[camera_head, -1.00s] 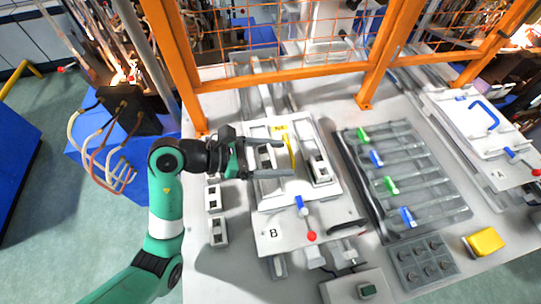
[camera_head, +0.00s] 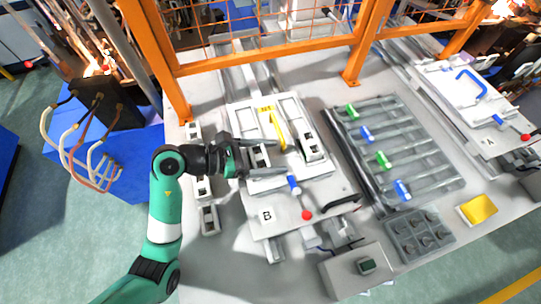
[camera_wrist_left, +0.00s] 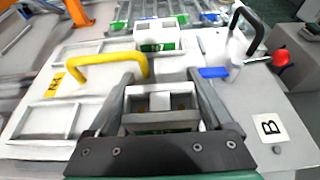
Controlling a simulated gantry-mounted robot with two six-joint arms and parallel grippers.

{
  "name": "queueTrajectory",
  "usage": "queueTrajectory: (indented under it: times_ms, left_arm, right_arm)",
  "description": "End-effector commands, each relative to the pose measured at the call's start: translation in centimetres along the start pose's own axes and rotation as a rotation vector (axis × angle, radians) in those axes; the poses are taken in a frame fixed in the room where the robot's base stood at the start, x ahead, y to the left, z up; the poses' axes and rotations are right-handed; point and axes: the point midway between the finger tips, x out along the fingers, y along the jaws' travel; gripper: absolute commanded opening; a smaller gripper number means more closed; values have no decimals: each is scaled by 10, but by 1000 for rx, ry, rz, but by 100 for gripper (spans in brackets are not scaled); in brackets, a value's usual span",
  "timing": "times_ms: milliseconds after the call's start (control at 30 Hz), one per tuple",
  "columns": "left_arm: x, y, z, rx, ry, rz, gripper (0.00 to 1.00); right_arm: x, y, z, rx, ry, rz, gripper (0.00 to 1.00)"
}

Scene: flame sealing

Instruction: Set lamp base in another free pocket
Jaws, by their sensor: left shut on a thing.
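My left gripper (camera_head: 270,159) is shut on a white lamp base (camera_head: 260,154) over the left front part of plate B (camera_head: 290,222). The left wrist view shows this lamp base (camera_wrist_left: 160,103) between the two fingers. I cannot tell whether it touches the plate. A second lamp base (camera_head: 311,148) sits in a pocket on the plate's right side. The wrist view shows an empty framed pocket (camera_wrist_left: 46,120) at left and another empty one (camera_wrist_left: 90,46) behind the yellow handle (camera_wrist_left: 108,62). My right gripper is not in view.
Several white blocks (camera_head: 209,219) stand in a row left of the plate. A red-knobbed lever (camera_head: 306,214) and a black handle (camera_head: 340,203) are at the plate's front. A grey rack (camera_head: 395,150) with green and blue clips is to the right. An orange fence post (camera_head: 352,75) stands behind.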

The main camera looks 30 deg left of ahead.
Motion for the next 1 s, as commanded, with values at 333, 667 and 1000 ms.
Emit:
queueTrajectory:
  times_ms: [333,667,1000]
  left_arm:
    - [0,0,-1,2,-1,0,94]
    - [-1,0,3,3,-1,1,100]
    - [-72,2,4,2,-2,7,100]
  right_arm:
    - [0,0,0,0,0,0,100]
    - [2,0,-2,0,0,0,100]
    - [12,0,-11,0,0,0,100]
